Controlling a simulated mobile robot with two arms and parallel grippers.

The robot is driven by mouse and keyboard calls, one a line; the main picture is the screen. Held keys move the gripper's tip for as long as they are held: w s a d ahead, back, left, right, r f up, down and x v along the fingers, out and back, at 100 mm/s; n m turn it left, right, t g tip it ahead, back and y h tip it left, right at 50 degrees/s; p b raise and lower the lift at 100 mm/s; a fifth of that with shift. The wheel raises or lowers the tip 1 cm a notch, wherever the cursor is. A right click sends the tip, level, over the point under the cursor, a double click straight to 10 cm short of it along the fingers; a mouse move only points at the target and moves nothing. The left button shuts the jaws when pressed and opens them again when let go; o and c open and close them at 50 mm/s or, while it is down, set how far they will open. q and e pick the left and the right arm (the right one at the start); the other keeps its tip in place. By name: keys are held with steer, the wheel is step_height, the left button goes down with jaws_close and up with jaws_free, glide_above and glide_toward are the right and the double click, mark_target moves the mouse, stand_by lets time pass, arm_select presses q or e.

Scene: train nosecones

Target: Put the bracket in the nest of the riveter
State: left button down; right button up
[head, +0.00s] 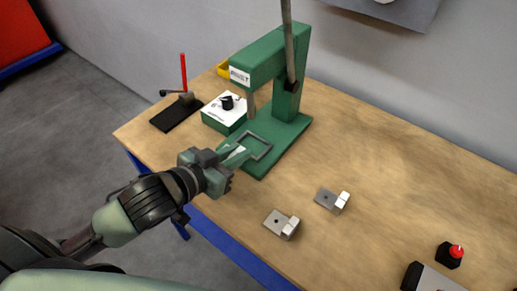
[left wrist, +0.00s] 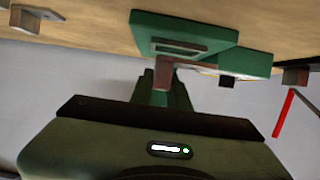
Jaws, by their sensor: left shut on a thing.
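The green riveter (head: 292,98) stands on the bench, its lever upright. Its nest (head: 268,142) is a dark square frame on the green base. My left gripper (head: 238,152) is at the near left edge of the nest, shut on a bracket (head: 239,150), of which only a small pale bit shows between the fingers. I cannot tell whether the bracket touches the nest. My right gripper is not in view.
Two metal brackets lie in front of the riveter, one nearer (head: 276,221) and one farther (head: 327,198). A green box with a black knob (head: 226,110) and a black stand with a red rod (head: 177,112) are left of the riveter. The bench's right middle is clear.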

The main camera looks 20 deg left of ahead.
arm_select(q)
steer(key=p, duration=0.2)
glide_above(259, 151)
steer(key=s, duration=0.2)
steer(key=shift+w+a+r, duration=0.1)
steer(key=shift+w+a, duration=0.15)
steer(key=shift+a, duration=0.1)
steer(key=shift+w+d, duration=0.25)
steer(key=shift+w, duration=0.35)
steer(key=shift+w+f, duration=0.1)
steer(key=shift+f, duration=1.75)
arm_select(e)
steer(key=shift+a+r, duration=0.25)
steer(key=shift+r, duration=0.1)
arm_select(q)
steer(key=shift+f, duration=0.2)
steer(key=c, duration=1.3)
jaws_free()
steer(key=shift+c, duration=0.2)
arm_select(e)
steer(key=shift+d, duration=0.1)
arm_select(q)
steer(key=shift+r, duration=0.15)
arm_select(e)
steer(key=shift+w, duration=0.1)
